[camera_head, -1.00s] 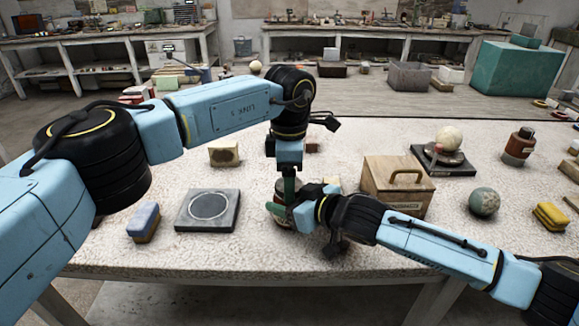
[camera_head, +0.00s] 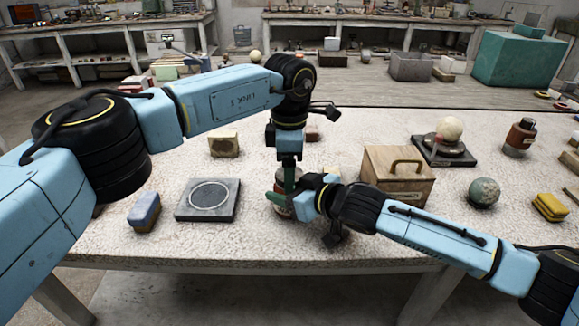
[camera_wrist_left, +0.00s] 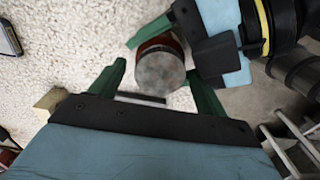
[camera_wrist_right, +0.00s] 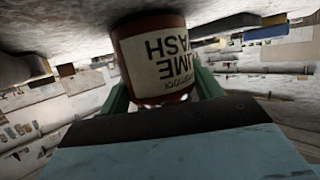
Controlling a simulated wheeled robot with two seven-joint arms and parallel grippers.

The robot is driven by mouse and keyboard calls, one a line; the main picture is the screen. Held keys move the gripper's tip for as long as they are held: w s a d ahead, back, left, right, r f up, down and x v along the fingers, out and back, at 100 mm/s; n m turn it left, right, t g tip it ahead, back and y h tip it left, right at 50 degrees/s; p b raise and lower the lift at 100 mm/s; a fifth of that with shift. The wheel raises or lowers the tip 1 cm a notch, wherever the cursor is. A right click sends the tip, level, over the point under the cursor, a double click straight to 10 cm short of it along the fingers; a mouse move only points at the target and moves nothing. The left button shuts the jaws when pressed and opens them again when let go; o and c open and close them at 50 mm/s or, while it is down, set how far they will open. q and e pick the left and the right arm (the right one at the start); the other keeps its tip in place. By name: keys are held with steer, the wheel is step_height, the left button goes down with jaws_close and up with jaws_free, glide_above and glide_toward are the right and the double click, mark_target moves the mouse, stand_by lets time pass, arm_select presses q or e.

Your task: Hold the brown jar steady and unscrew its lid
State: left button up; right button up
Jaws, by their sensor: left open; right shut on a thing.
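The brown jar (camera_wrist_right: 155,60) is red-brown with a cream label whose lettering appears upside down in the right wrist view. My right gripper (camera_wrist_right: 160,92) is shut on its body from the side. In the head view the jar (camera_head: 283,207) is mostly hidden behind the green fingers and arms, near the table's front middle. Its round grey lid (camera_wrist_left: 160,71) shows in the left wrist view. My left gripper (camera_wrist_left: 157,88) points down from above and is open, with a finger on either side of the lid. I cannot tell whether the fingers touch it.
A wooden box with a handle (camera_head: 398,178) stands just right of the jar. A grey plate with a ring (camera_head: 208,200) and a blue block (camera_head: 144,211) lie left. A speckled sphere (camera_head: 484,192), yellow sponges (camera_head: 549,207) and another brown bottle (camera_head: 520,138) stand right.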

arm_select(q)
steer(key=shift+r, duration=0.1)
steer(key=shift+r, duration=2.15)
arm_select(e)
steer(key=o, duration=2)
steer(key=shift+c, duration=0.2)
